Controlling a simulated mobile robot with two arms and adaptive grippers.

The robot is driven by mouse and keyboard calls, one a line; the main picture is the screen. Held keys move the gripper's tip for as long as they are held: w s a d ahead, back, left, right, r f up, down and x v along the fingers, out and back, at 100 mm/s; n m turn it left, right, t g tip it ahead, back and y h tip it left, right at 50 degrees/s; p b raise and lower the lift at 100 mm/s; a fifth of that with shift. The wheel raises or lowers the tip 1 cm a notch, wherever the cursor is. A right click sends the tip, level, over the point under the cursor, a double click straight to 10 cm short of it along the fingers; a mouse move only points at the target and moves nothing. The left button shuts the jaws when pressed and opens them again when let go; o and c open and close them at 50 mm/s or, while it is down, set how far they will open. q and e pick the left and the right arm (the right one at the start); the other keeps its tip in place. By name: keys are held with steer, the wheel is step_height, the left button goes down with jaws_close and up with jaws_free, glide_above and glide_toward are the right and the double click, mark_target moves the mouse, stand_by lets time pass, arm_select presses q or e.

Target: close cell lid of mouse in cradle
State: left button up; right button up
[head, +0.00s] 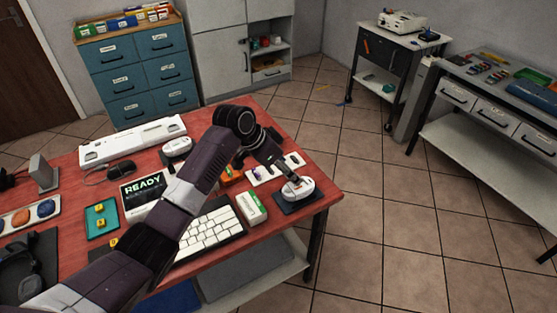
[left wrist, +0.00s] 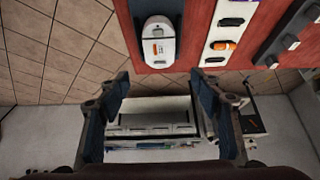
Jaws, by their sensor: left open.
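A white mouse (head: 298,188) sits in a dark cradle (head: 288,208) at the right corner of the red table. In the left wrist view the mouse (left wrist: 159,50) lies in the cradle (left wrist: 176,8) near the table edge, with a grey and dark patch at its upper middle. I cannot tell which part is the cell lid or how it stands. My left gripper (head: 290,176) is just above the mouse in the head view. In the left wrist view its fingers (left wrist: 160,90) are spread apart with nothing between them. My right gripper is in neither view.
A white tray (left wrist: 222,30) with small dark and orange items lies beside the cradle. A green and white box (head: 251,207) and a white keyboard (head: 212,232) lie left of the cradle. Open tiled floor lies right of the table.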

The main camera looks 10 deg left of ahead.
arm_select(q)
steer(key=v, duration=0.6)
stand_by(0.3)
